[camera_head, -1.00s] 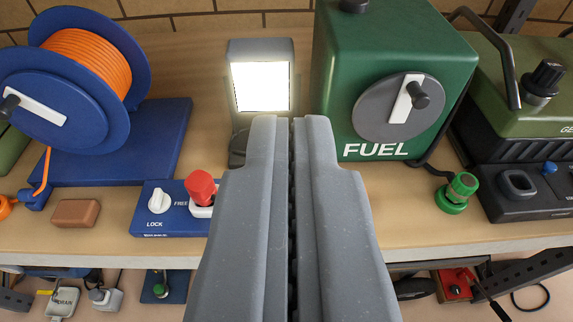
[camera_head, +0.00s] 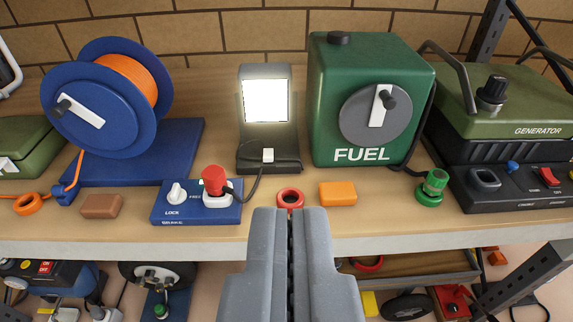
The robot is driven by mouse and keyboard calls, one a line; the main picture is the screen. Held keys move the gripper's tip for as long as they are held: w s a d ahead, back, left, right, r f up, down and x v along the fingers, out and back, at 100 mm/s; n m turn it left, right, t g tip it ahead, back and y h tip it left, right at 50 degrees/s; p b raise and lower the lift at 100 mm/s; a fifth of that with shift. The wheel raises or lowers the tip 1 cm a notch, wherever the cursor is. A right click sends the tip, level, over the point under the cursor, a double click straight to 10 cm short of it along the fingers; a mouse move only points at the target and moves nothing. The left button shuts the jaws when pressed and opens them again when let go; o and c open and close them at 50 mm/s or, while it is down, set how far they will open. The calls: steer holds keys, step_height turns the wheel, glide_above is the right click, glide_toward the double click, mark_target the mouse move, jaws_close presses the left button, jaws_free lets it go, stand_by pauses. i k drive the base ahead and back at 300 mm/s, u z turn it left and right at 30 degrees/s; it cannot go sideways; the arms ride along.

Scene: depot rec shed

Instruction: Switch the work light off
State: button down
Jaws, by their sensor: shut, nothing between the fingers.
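The work light (camera_head: 266,104) stands on the shelf left of the green fuel box, its white panel lit. A small white switch (camera_head: 268,155) sits on its dark base. A cord runs from the base to a red plug (camera_head: 213,181) standing in a socket on the blue lock box (camera_head: 186,213). My gripper (camera_head: 290,211) is shut and empty, in front of the work light and apart from it, with its tips near the shelf's front edge.
A red ring (camera_head: 291,198) and an orange block (camera_head: 338,193) lie just beyond my fingertips. The green fuel box (camera_head: 362,65) stands right, the blue cable reel (camera_head: 104,104) left. The generator (camera_head: 515,110) is far right. A lower shelf holds more items.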

mark_target(267, 153)
steer(key=u, duration=0.2)
steer(key=i, duration=0.9)
steer(key=z, duration=0.1)
